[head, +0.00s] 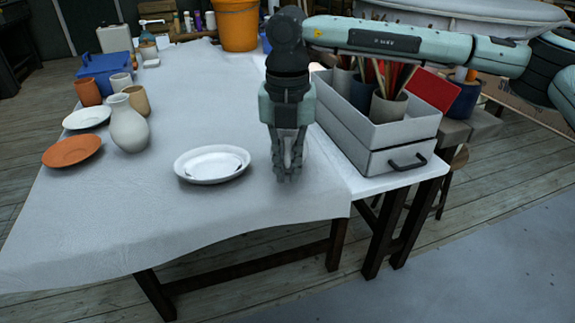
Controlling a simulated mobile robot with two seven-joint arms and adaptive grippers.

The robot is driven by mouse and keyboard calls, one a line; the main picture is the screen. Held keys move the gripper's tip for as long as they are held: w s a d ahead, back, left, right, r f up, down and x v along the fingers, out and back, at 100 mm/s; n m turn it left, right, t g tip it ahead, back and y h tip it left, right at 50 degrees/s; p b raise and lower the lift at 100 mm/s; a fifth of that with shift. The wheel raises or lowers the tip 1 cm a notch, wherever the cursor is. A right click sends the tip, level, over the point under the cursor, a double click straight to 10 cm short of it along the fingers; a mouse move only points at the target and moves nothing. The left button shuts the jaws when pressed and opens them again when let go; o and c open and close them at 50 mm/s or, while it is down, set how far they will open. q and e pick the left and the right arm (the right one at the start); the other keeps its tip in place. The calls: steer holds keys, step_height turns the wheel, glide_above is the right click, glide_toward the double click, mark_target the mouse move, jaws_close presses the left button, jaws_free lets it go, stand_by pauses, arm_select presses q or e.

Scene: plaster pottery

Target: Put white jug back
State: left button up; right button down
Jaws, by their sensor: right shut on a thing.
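My right gripper (287,173) points down over the near right part of the cloth-covered table. It is shut on a pale thing, mostly hidden behind the fingers; I cannot tell its shape or whether it touches the cloth. A whitish jug-like vessel (129,126) with a narrow neck stands upright at the left, well away from the gripper. I cannot tell which of these is the white jug. A white plate (192,172) lies just left of the gripper. My left gripper is not in view.
A grey box (349,137) with brushes stands close right of the gripper. At left are an orange plate (71,151), a white plate (86,118), cups (136,100) and a blue box (105,68). An orange bucket (238,27) is at back. The table's middle is clear.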

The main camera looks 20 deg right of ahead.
steer(key=c, duration=1.8)
jaws_free()
steer(key=shift+o, duration=0.9)
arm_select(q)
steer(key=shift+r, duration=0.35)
arm_select(e)
steer(key=shift+r, duration=0.1)
step_height(320, 180, up, 2)
step_height(320, 180, up, 9)
steer(key=shift+r, duration=0.1)
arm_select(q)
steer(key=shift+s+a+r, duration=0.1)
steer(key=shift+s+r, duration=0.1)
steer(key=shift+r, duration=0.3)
arm_select(e)
steer(key=shift+r, duration=0.4)
